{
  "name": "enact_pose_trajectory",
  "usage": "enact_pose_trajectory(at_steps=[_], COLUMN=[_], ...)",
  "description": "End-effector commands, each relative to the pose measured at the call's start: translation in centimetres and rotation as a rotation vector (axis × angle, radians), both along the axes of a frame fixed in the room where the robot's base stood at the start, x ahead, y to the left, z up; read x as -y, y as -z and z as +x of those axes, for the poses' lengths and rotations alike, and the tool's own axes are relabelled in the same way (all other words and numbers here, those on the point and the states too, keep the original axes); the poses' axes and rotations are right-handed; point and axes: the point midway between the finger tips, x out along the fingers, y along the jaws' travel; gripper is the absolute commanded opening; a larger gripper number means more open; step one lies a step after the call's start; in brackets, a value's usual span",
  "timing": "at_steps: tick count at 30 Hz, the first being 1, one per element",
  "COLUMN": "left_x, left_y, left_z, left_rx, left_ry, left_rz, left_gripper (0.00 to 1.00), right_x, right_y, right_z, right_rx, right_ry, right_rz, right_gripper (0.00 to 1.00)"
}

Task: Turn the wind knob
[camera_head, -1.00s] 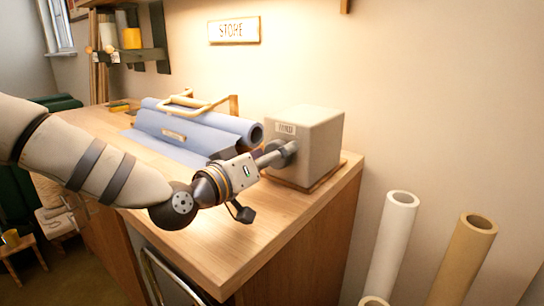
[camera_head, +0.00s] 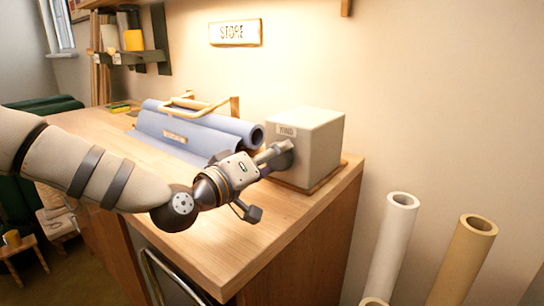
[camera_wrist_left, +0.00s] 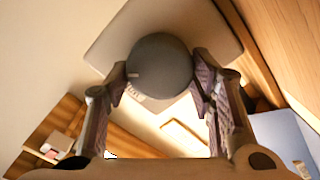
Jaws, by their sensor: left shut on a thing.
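The wind knob (camera_wrist_left: 160,66) is a round dark grey knob. It sits on the front face of a pale grey box (camera_head: 318,138) with a small label, on the wooden counter. My left gripper (camera_head: 276,156) reaches the knob from the left. In the left wrist view my left gripper (camera_wrist_left: 160,82) has one finger on each side of the knob, shut on it. In the head view the fingers cover much of the knob. The knob shows a small pale mark near its left edge in the wrist view. My right gripper is not in view.
A blue roll (camera_head: 205,125) in a wooden holder lies on the counter left of the box. Paper tubes (camera_head: 392,245) stand to the right of the counter. The counter's front part (camera_head: 240,240) is clear.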

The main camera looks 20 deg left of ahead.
Motion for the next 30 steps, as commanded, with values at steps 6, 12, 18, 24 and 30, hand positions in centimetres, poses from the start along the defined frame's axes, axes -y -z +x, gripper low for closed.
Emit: enact_pose_trajectory(at_steps=[6,12,18,24,30], left_x=[-0.09,-0.14,-0.13,-0.12,-0.13], left_y=[0.11,0.26,0.39,0.40,0.38], left_z=[0.04,0.06,0.07,0.06,0.06], left_rx=[-0.071,-0.132,-0.188,-0.226,-0.251], left_ry=[-0.001,-0.001,0.000,0.000,0.000], left_rz=[-0.195,-0.367,-0.516,-0.624,-0.693], left_gripper=[0.22,0.22,0.22,0.22,0.22], right_x=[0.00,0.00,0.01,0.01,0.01], right_y=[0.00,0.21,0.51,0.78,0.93], right_z=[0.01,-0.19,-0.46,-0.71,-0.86], right_rx=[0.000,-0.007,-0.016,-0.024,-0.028], right_ry=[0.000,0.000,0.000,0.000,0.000], right_rz=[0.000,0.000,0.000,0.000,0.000], right_gripper=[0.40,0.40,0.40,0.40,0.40])
